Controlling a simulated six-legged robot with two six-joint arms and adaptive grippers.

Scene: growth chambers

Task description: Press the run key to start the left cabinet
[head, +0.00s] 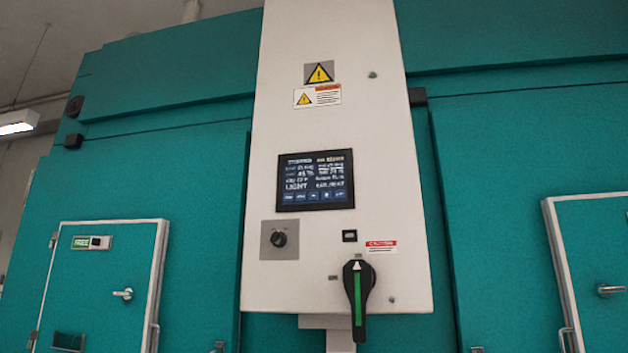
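A tall white control panel (340,120) stands in the middle of the head view, between teal cabinet fronts. Its dark touchscreen (315,179) shows white text lines, with a row of small blue keys (318,195) along the bottom; the key labels are too small to read. The left cabinet (190,180) has a teal door (100,285) with a green "FREE" sign (82,242). Neither of my grippers is in view.
Below the screen are a black knob (279,239) on a grey plate, a small black switch (349,236) and a large black rotary handle (359,290) with a green stripe, pointing down. Another teal door (598,270) is at the right. Nothing blocks the panel front.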

